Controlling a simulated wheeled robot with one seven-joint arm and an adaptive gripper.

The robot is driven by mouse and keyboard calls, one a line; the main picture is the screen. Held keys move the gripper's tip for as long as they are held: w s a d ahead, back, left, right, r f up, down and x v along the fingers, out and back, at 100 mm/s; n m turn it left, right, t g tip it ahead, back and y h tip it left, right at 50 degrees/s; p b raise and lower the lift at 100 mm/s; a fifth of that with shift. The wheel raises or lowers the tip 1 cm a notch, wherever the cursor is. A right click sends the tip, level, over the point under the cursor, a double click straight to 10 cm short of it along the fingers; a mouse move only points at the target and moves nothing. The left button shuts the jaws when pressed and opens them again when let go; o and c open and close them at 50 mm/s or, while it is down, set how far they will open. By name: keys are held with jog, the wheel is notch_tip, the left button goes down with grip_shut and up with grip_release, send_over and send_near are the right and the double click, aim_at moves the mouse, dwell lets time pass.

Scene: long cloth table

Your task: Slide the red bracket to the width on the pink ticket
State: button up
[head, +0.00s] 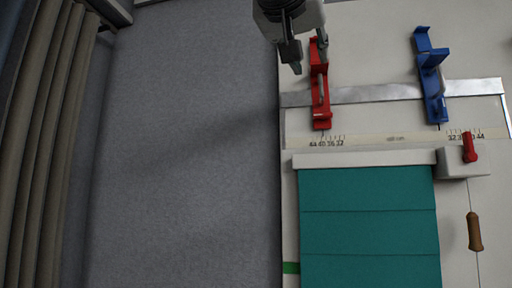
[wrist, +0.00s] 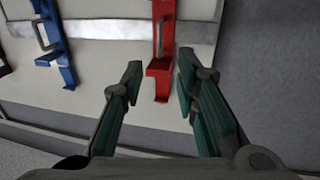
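The red bracket (head: 321,112) sits across the metal rail (head: 375,94) at its left part in the head view. Its lower end is above the left number scale (head: 327,141), apparently near the 40 mark; the exact reading is too small to tell. My gripper (head: 296,52) is at the bracket's upper end. In the wrist view my gripper (wrist: 160,66) is open, with one finger on each side of the red bracket (wrist: 161,75), and gaps show beside it. The blue bracket (head: 432,85) sits farther right on the rail. No pink ticket shows in either view.
A teal panel (head: 368,225) hangs from a white bar (head: 365,158) below the scale. A white block with a red lever (head: 469,148) stands right, above a cord with a brown toggle (head: 474,232). Grey floor (head: 185,150) lies left; tan curtain folds (head: 45,130) stand beyond.

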aim_at(321, 85)
jog(key=p+x, duration=0.2)
jog(key=x, duration=1.1)
jog(key=shift+d, duration=0.15)
grip_shut()
